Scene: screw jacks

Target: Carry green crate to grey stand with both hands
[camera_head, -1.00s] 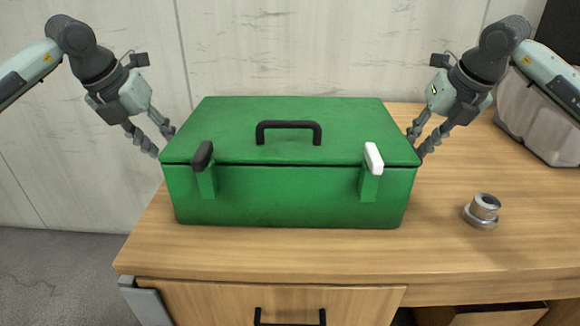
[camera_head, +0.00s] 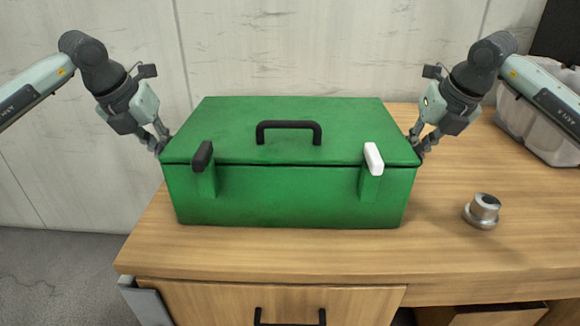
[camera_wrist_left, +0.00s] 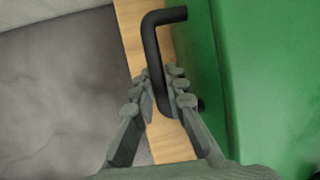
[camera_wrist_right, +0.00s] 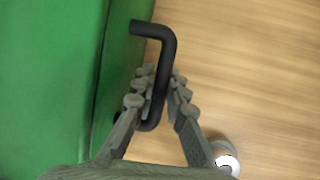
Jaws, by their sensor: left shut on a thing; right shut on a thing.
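The green crate (camera_head: 290,198) is a lidded box with a black top handle (camera_head: 288,126), one black latch and one white latch. It sits on the wooden desk. My left gripper (camera_head: 162,142) is at its left end, shut on a black side handle (camera_wrist_left: 152,50) that shows in the left wrist view. My right gripper (camera_head: 418,143) is at its right end, shut on the other black side handle (camera_wrist_right: 166,55), seen in the right wrist view. The side handles are hidden in the head view. I cannot make out a grey stand.
A translucent bin (camera_head: 535,125) is at the back right. A wall is behind. Grey floor (camera_head: 55,275) shows at the left.

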